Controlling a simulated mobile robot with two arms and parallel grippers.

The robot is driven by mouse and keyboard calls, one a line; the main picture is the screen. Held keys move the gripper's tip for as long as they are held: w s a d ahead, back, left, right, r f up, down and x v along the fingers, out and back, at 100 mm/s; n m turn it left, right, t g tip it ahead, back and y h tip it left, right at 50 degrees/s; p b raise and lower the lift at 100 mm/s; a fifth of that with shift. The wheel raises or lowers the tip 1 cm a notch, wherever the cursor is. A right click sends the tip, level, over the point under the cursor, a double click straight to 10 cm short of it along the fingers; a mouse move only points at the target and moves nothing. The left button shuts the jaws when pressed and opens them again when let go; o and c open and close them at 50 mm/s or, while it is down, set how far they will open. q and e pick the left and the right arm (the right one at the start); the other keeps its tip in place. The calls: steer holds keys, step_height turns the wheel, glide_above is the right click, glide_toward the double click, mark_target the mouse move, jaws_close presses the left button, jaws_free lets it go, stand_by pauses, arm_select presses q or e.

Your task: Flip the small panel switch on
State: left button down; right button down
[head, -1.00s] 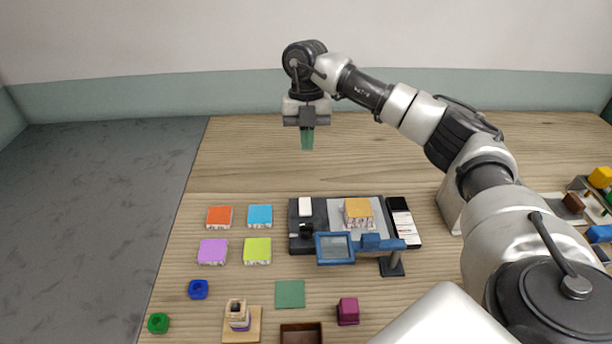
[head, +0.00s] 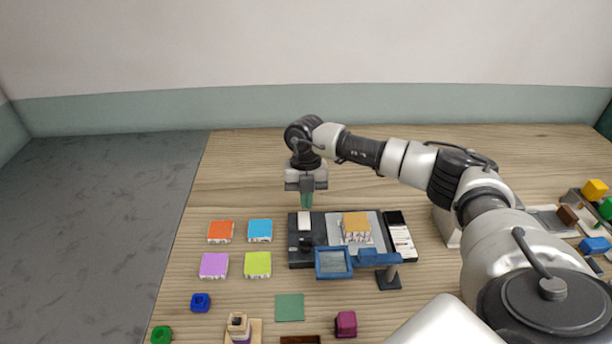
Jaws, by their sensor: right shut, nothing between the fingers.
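A dark panel (head: 296,258) lies on the table near the centre. On its left part are a white block-like piece (head: 304,222) at the back and a small black raised part (head: 305,243) in front of it. I cannot tell from here which is the switch, or its position. My right gripper (head: 306,203) points down with its greenish fingers shut and empty. Its tips are just behind and above the white piece, and I cannot tell whether they touch it. My left gripper is not in view.
A yellow-topped block (head: 356,224) sits on the panel's grey plate. A blue-framed magnifier (head: 333,263) stands across the panel's front edge. A phone-like device (head: 401,238) lies at its right. The table behind the panel is clear.

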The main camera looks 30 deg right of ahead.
mark_target(306, 219)
steer(key=shift+w+d+f, duration=0.1)
steer(key=shift+w+f, duration=0.05)
steer(key=shift+f, duration=0.55)
steer(key=shift+w+f, duration=0.1)
steer(key=shift+f, duration=0.6)
steer(key=shift+f, duration=0.1)
steer(key=shift+f+b, duration=0.3)
steer(key=shift+f, duration=0.15)
steer(key=shift+w+d+f, duration=0.1)
steer(key=shift+w+d, duration=0.15)
steer(key=shift+w, duration=0.05)
steer(key=shift+s+a+r+p, duration=0.35)
steer(key=shift+s+r+p, duration=0.15)
steer(key=shift+p, duration=0.45)
steer(key=shift+s+a+f, duration=0.1)
steer(key=shift+s, duration=0.1)
